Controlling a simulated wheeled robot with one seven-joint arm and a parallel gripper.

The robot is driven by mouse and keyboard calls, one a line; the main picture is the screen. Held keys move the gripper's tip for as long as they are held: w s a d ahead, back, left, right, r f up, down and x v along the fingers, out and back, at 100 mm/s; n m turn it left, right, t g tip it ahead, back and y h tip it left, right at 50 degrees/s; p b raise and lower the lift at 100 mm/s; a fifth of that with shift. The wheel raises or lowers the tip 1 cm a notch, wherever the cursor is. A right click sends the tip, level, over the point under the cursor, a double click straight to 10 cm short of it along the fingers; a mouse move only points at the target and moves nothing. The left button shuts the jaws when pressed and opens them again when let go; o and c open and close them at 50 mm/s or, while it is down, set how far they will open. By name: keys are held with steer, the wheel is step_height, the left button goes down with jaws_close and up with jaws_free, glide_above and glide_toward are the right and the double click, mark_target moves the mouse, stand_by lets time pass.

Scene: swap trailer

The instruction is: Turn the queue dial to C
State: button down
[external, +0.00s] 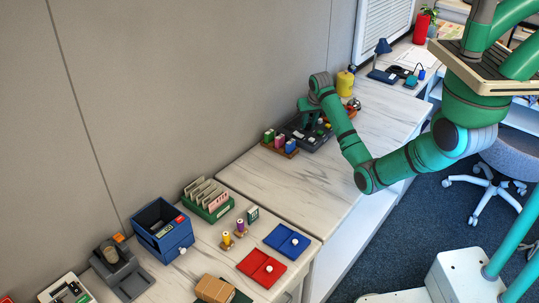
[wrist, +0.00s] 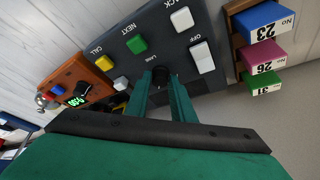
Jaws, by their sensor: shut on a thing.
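The dark control panel (external: 307,132) lies on the desk by the wall. My gripper is shut on this knob. The dial's letters and pointer are hidden, so its setting cannot be read. The external view shows my gripper (external: 308,122) over the panel.
A wooden rack with numbered blocks (wrist: 262,22) stands close beside the panel. An orange box (wrist: 75,72) with a lit green display (wrist: 77,97) is on the other side. A yellow canister (external: 345,83) stands behind. The desk in front (external: 300,180) is clear.

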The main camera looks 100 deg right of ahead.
steer(key=shift+r+m, duration=0.1)
steer(key=shift+m, duration=0.4)
steer(key=c, duration=1.5)
jaws_free()
steer(key=shift+c, duration=0.2)
steer(key=v, duration=1)
steer(key=shift+w+r, duration=0.3)
steer(key=shift+r, duration=0.05)
steer(key=shift+s+a, duration=0.15)
steer(key=shift+a, duration=0.05)
steer(key=shift+f, duration=0.15)
